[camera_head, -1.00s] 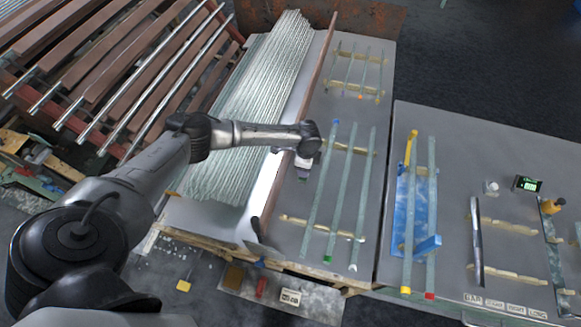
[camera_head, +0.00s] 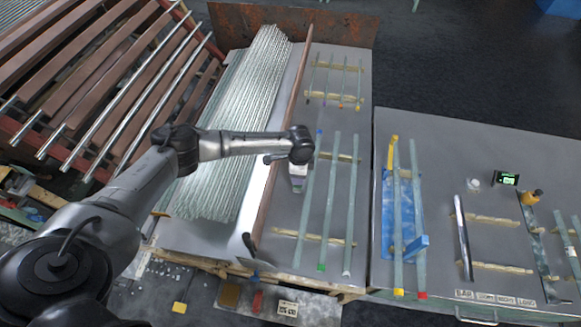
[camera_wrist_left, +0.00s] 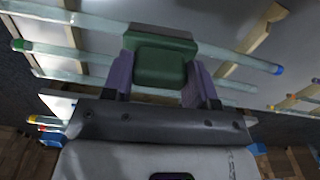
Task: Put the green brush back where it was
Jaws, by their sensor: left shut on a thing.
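My left gripper (camera_head: 298,176) hangs over the grey table top, left of the upper end of the leftmost long glass tube (camera_head: 306,200). In the left wrist view its two purple fingers (camera_wrist_left: 160,78) are shut on the green brush (camera_wrist_left: 165,66), a dark green block. A strip of green also shows under the gripper in the head view (camera_head: 297,190). The brush's underside is hidden, and I cannot tell whether it touches the table. My right gripper is not in view.
A brown rail (camera_head: 281,130) runs along the left of the gripper, beside a stack of glass tubes (camera_head: 240,130). Long tubes lie on wooden strips (camera_head: 335,240) to the right. A second table (camera_head: 450,150) holds a blue jig (camera_head: 388,215) with tubes.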

